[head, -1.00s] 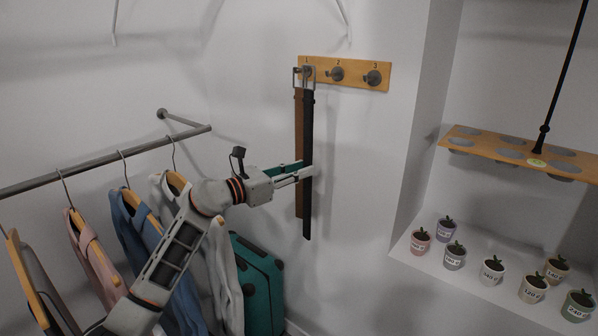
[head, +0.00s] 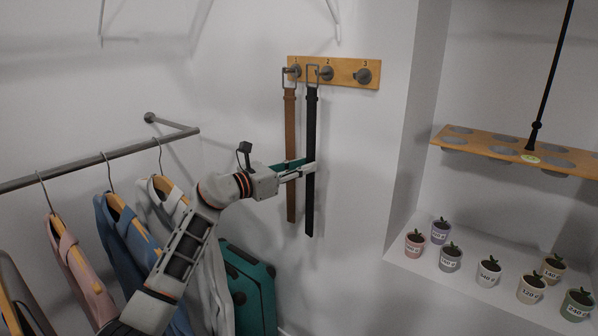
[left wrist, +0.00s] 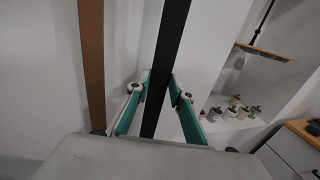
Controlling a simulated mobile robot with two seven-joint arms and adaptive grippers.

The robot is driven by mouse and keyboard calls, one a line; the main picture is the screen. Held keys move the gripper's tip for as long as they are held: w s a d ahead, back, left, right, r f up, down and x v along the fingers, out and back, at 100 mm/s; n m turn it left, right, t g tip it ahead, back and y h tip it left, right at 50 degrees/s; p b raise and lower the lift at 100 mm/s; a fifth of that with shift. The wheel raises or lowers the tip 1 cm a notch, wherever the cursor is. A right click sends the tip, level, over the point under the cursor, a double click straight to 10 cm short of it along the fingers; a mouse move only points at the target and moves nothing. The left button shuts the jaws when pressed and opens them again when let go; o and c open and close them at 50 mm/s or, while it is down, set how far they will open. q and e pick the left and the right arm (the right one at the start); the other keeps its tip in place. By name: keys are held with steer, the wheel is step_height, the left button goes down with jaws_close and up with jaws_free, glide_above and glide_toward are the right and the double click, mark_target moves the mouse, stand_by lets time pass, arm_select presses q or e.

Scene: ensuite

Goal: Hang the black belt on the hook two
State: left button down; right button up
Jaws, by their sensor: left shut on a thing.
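The black belt (head: 312,130) hangs upright, its metal buckle frame just left of hook two (head: 326,73). I cannot tell whether the buckle touches that hook. My left gripper (head: 309,170) is shut on the belt's strap around mid-length. In the left wrist view the black belt (left wrist: 168,70) runs between the two teal fingers of the left gripper (left wrist: 158,88). The wooden hook board (head: 345,66) is on the wall, numbered 1 to 3. My right gripper is not in view.
A brown belt (head: 291,150) hangs from hook one (head: 295,72), close left of the black belt. Hook three (head: 363,76) is bare. A clothes rail (head: 100,157) with hanging garments is at left, a teal suitcase (head: 250,290) below. Several potted plants (head: 489,270) stand in the right niche.

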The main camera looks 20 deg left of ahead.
arm_select(q)
steer(key=shift+w+d+f+b, duration=0.3)
steer(key=shift+w+b, duration=0.15)
steer(key=shift+w, duration=0.2)
steer(key=shift+w+d+f+b, duration=0.15)
steer(key=shift+w+f+b, duration=0.15)
steer(key=shift+w+b, duration=0.25)
steer(key=shift+w+d+f+b, duration=0.25)
steer(key=shift+w+f+b, duration=0.1)
steer(key=shift+w, duration=0.35)
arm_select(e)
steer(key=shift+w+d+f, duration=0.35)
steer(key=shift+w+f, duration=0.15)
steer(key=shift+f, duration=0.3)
arm_select(q)
steer(key=shift+f, duration=0.1)
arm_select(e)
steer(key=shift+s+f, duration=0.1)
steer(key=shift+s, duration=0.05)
arm_select(q)
steer(key=c, duration=1.7)
jaws_free()
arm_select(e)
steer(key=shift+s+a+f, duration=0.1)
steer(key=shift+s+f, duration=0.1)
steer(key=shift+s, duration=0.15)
